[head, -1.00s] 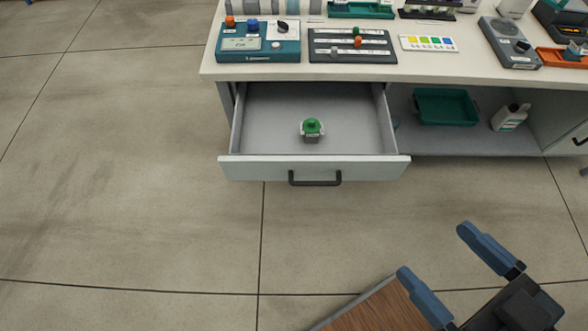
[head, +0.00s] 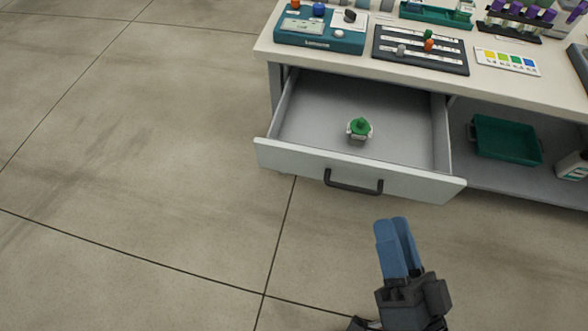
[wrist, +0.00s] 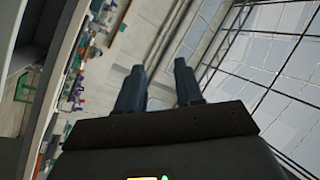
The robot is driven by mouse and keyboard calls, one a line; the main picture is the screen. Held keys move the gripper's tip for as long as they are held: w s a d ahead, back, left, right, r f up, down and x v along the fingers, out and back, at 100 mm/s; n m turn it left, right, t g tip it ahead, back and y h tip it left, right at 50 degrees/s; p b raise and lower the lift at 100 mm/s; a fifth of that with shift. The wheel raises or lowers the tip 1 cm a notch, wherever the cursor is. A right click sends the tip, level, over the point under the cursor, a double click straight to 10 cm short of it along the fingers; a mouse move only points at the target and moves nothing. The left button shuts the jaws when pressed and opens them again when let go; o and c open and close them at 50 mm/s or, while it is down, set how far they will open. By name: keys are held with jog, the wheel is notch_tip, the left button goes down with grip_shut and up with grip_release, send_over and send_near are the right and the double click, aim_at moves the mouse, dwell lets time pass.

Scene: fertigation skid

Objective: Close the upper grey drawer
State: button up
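The upper grey drawer (head: 300,158) is pulled out from under the bench, with a dark bar handle (head: 353,188) on its front. A small green-topped object (head: 359,128) stands inside it. My gripper (head: 393,222) is in front of the drawer, below and right of the handle in the head view, and apart from it. Its blue fingers nearly overlap there. In the wrist view my gripper (wrist: 160,66) shows a clear gap between the fingers and nothing held. The drawer is not clearly identifiable in the wrist view.
The bench top (head: 390,72) carries a teal instrument (head: 320,30), a dark rack (head: 420,50), a colour card (head: 507,62) and tube racks. A green tray (head: 506,139) and a white bottle (head: 573,166) stand on the open shelf right of the drawer. The floor in front and left is clear.

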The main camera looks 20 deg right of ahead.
aim_at(294, 152)
jog(key=w+a+f+m+h+b, duration=0.1)
jog(key=w+f+m, duration=0.2)
jog(key=w+a+f+m+h+b, duration=0.2)
jog(key=w+f+m, duration=0.1)
jog(key=f, duration=0.1)
jog(key=w+a+f+m+g+h+b, duration=0.1)
jog(key=w+f+m+h+b, duration=0.1)
jog(key=w+f, duration=0.1)
jog(key=shift+a+f+m, duration=0.4)
jog(key=shift+f, duration=0.15)
jog(key=c, duration=0.6)
jog(key=w+a+f+m+g+b, duration=0.1)
jog(key=w+a+f+m+b, duration=0.1)
jog(key=a+f, duration=0.1)
jog(key=w+a+f+m+g+h+b, duration=0.1)
jog(key=w+a+f+m, duration=0.1)
jog(key=a+f, duration=0.1)
jog(key=w+a+f+m+g+h+b, duration=0.1)
jog(key=w+a+f+g+b, duration=0.1)
jog(key=w+a+f, duration=0.1)
jog(key=shift+f+m+b, duration=0.35)
jog(key=shift+f+m, duration=0.05)
jog(key=shift+f, duration=0.15)
grip_shut()
jog(key=x, duration=1.4)
jog(key=shift+r, duration=0.1)
